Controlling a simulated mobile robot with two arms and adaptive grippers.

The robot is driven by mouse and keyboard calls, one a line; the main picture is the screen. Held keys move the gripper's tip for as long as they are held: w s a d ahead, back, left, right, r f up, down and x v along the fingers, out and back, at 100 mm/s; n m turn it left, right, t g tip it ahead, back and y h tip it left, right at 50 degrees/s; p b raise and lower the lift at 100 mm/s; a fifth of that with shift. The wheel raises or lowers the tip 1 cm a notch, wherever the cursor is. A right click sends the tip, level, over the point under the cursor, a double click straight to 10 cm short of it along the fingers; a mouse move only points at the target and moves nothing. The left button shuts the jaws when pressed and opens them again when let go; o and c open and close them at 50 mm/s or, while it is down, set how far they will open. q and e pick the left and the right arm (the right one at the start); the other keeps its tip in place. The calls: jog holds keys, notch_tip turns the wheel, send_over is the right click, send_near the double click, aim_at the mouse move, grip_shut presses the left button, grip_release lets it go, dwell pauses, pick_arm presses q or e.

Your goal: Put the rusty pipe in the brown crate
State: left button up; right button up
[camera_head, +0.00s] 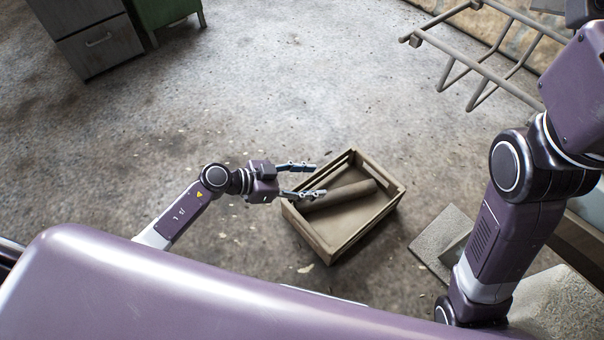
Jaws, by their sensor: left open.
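The brown crate (372,222) is a wooden box on the concrete floor at the middle of the view. The rusty pipe (345,195) is a brownish cylinder lying inside the crate, slanting from its left side toward the upper right. My left gripper (320,180) is open, with its two fingers pointing right over the crate's left edge. The lower finger is close to the pipe's left end; I cannot tell whether they touch. Nothing shows between the fingers. My right arm comes down at the right, and its gripper is not in view.
A metal rack (480,75) stands at the upper right. A grey drawer cabinet (95,45) and a green cabinet (160,12) stand at the upper left. A flat grey slab (436,238) lies right of the crate. The floor behind the crate is clear.

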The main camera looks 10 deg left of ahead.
pick_arm(q)
jog(key=shift+p+v, duration=0.45)
jog(key=shift+v, duration=1)
